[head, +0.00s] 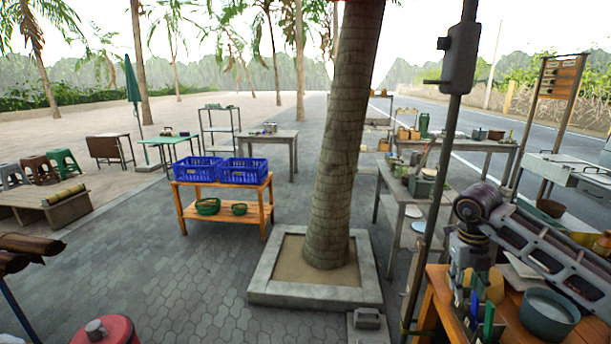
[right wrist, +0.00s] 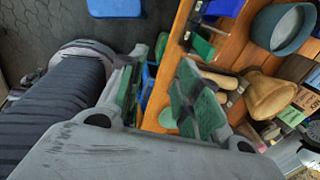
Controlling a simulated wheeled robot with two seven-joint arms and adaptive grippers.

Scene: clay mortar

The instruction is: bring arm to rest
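My right arm (head: 545,245) comes in from the right of the head view, above a wooden table (head: 439,287). My right gripper (head: 474,312) points down at the table's left part. In the right wrist view its two green-padded fingers stand apart with a gap between them (right wrist: 156,92). I see nothing held in the gap. A grey-teal bowl (head: 549,314) stands on the table to the right of the gripper. It also shows at the top right of the wrist view (right wrist: 284,28). A tan-brown rounded vessel (right wrist: 267,97) lies nearer the fingers. My left gripper is not in view.
A dark pole (head: 431,190) rises just left of the table. A palm trunk (head: 340,150) stands in a square stone planter (head: 315,294). A wooden stand (head: 221,183) carries blue crates (head: 243,172). A red lidded container (head: 106,331) is at the lower left. Paving between is open.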

